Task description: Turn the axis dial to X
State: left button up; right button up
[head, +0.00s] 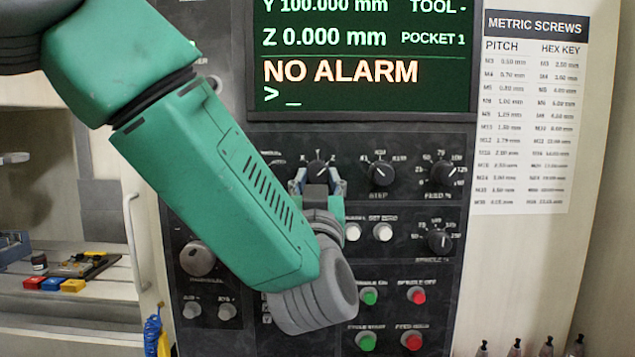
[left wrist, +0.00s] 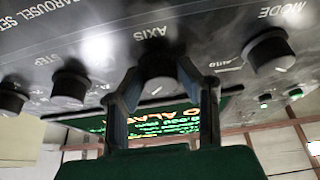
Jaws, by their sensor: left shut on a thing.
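The axis dial (head: 318,172) is a black knob on the dark control panel, below the screen. My left gripper (head: 317,184) is shut on the dial, one finger on each side. Its fingers also show in the left wrist view (left wrist: 158,88). My right gripper is in neither view.
The step dial (head: 381,173) and feed dial (head: 443,172) are to the right. White buttons (head: 383,231) sit below the step dial. My left forearm covers the panel's left part. A screen (head: 362,50) reads NO ALARM. Coloured blocks (head: 52,284) lie on a shelf at left.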

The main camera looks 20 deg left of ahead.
pick_arm(q)
jog(key=shift+r, duration=0.1)
jog(key=shift+n+y+b, duration=0.6)
jog(key=shift+n+b, duration=0.35)
jog(key=shift+n, duration=0.05)
jog(key=n+g+y+b, duration=0.1)
jog(key=n+b, duration=0.1)
jog(key=n, duration=0.1)
jog(key=n+g+y+b, duration=0.1)
jog(key=n+b, duration=0.2)
jog(key=n+g+y+b, duration=0.1)
jog(key=n+y+b, duration=0.1)
jog(key=n, duration=0.1)
jog(key=shift+d+n+b, duration=0.25)
jog(key=shift+n+b, duration=0.05)
jog(key=shift+n, duration=0.1)
jog(key=n+g+b, duration=0.1)
jog(key=n, duration=0.1)
jog(key=n+g+b, duration=0.1)
jog(key=n+b, duration=0.1)
jog(key=n, duration=0.1)
jog(key=shift+g+y+b, duration=0.3)
jog(key=shift+d+r+n+g+b, duration=0.1)
jog(key=shift+n+g+b, duration=0.55)
jog(key=shift+n, duration=0.7)
jog(key=shift+n+g+b, duration=0.35)
jog(key=shift+n+b, duration=0.55)
jog(key=shift+n, duration=0.45)
